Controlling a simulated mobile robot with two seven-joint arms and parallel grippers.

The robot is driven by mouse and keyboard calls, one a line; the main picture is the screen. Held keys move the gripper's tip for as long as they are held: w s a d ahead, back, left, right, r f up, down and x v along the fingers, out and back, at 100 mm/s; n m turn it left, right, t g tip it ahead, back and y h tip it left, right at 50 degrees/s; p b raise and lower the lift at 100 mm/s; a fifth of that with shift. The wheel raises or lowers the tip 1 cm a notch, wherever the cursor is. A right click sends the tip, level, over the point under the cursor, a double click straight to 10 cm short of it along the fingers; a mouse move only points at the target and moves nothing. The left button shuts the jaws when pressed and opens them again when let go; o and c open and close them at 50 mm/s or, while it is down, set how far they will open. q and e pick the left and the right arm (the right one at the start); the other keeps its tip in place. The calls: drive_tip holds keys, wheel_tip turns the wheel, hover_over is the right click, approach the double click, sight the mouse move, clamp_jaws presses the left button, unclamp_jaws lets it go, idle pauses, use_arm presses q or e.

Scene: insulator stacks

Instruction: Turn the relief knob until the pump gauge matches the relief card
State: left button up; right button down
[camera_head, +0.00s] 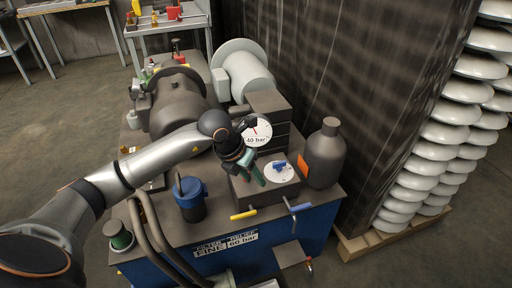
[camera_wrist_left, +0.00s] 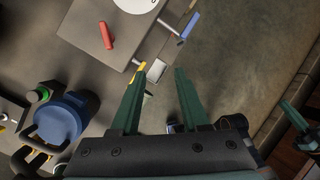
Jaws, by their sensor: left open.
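The relief knob (camera_head: 281,165) is a blue handle on a white dial on top of a dark box; only the dial's edge (camera_wrist_left: 136,4) shows in the left wrist view. The pump gauge (camera_head: 262,128) has a white face, a red needle and the label "40 bar".
A yellow lever (camera_head: 243,214) and a blue lever (camera_head: 299,208) project from the box front. A red handle (camera_wrist_left: 106,35) lies left of the dial. A dark bottle (camera_head: 324,155) stands right, a blue canister (camera_head: 190,201) left. Insulator stacks (camera_head: 448,140) stand far right.

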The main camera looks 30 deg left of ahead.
use_arm(q)
drive_tip(key=w+a+r+n+y, duration=0.1)
drive_tip(key=w+a+r+y, duration=0.2)
drive_tip(key=a, duration=0.4)
drive_tip(key=shift+t, duration=0.3)
drive_tip(key=x, duration=0.4)
drive_tip(key=b+x, duration=0.1)
drive_tip(key=x, duration=0.7)
drive_tip(key=shift+d+f, duration=0.2)
drive_tip(key=shift+d, duration=0.25)
use_arm(e)
drive_tip(key=f, duration=0.1)
drive_tip(key=s+f+g, duration=0.1)
drive_tip(key=shift+f, duration=0.35)
use_arm(q)
clamp_jaws()
